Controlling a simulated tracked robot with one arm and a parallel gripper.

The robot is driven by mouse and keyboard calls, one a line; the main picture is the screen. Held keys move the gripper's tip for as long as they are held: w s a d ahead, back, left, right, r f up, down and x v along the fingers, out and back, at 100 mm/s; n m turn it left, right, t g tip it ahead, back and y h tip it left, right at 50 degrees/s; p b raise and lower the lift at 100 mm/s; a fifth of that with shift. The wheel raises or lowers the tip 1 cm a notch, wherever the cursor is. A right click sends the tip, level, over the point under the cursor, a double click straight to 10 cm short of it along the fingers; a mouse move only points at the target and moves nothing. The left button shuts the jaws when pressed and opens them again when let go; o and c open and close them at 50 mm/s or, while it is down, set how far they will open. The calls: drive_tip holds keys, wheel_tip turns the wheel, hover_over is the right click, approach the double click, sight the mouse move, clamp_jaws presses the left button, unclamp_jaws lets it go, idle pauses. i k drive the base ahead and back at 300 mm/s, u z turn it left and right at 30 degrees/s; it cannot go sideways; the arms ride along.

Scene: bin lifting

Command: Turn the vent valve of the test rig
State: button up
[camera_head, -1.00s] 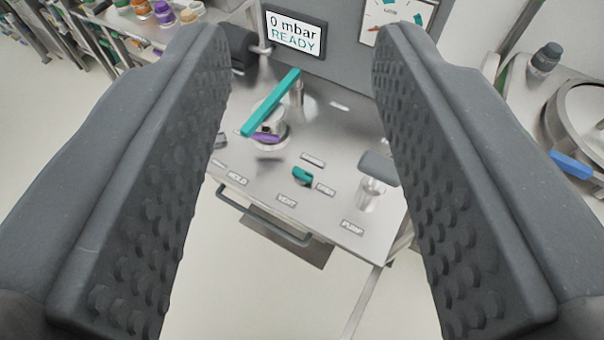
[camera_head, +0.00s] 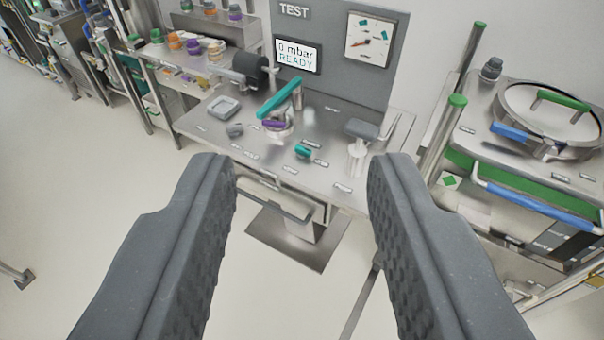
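The test rig is a steel bench (camera_head: 215,135) with a grey upright panel (camera_head: 345,82). A small teal knob (camera_head: 302,151) sits on its top near the front, with small labels around it; the label in front of it read VENT in the earlier view. The knob's body is small, so its exact turn is hard to tell. My gripper (camera_head: 303,168) is open and empty. Its two dark fingers are wide apart, on either side of the knob in the picture, but well short of the bench and touching nothing.
A long teal bar (camera_head: 279,97) stands over a purple-ringed fitting behind the knob. A grey-topped pump handle (camera_head: 361,129) stands to its right. The display (camera_head: 297,55) reads 0 mbar READY; a dial (camera_head: 369,39) hangs beside it. A front rail (camera_head: 270,200) juts out.

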sight(302, 152)
drive_tip(key=z, duration=0.8)
drive_tip(key=i, duration=2.1)
drive_tip(key=u, duration=0.55)
